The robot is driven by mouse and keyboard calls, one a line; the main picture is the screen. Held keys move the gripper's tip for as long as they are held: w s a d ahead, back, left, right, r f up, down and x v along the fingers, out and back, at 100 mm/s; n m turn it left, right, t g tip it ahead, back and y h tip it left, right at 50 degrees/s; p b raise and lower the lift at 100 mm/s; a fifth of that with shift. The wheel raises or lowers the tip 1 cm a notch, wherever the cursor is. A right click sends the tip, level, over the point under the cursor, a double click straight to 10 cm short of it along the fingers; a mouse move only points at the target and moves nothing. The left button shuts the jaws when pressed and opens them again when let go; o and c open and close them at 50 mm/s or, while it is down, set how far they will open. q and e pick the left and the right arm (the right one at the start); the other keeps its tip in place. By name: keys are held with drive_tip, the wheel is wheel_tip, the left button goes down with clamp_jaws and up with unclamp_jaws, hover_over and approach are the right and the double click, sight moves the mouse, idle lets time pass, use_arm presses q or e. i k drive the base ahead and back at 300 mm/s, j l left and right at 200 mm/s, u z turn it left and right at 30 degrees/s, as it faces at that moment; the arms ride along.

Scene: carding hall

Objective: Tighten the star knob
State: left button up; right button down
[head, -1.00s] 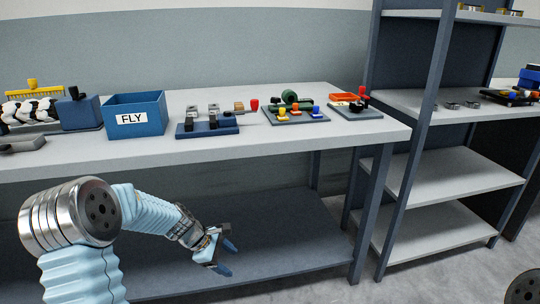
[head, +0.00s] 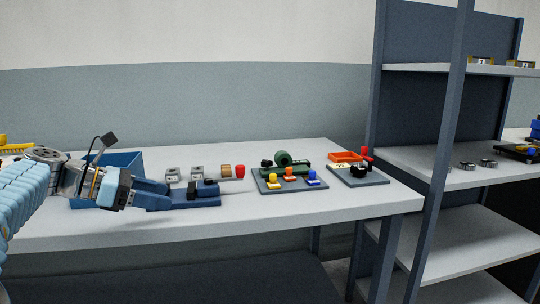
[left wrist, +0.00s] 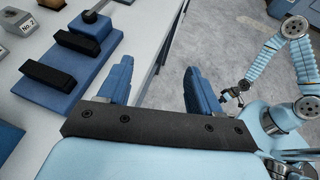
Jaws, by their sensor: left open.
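A blue fixture (head: 205,201) with dark bars and a raised blue block lies on the bench. In the left wrist view, this fixture (left wrist: 50,91) is at upper left, and a small dark round knob (left wrist: 90,16) with a grey arm tops its block. I cannot tell whether this is the star knob. My left gripper (head: 158,192) is open at the fixture's left end in the head view, partly covering it. In the left wrist view its blue fingers (left wrist: 157,78) are apart with nothing between them. My right gripper (left wrist: 236,93) is small there, its jaws unclear.
A blue bin (head: 125,160) stands behind my left gripper. Grey blocks (head: 197,172) and a red-ended piece (head: 240,171) lie behind the fixture. Boards with a green device (head: 288,171) and an orange tray (head: 345,157) are to the right. A shelf rack (head: 435,160) stands beyond.

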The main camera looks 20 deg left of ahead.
sight(267, 163)
drive_tip(key=i, duration=1.05)
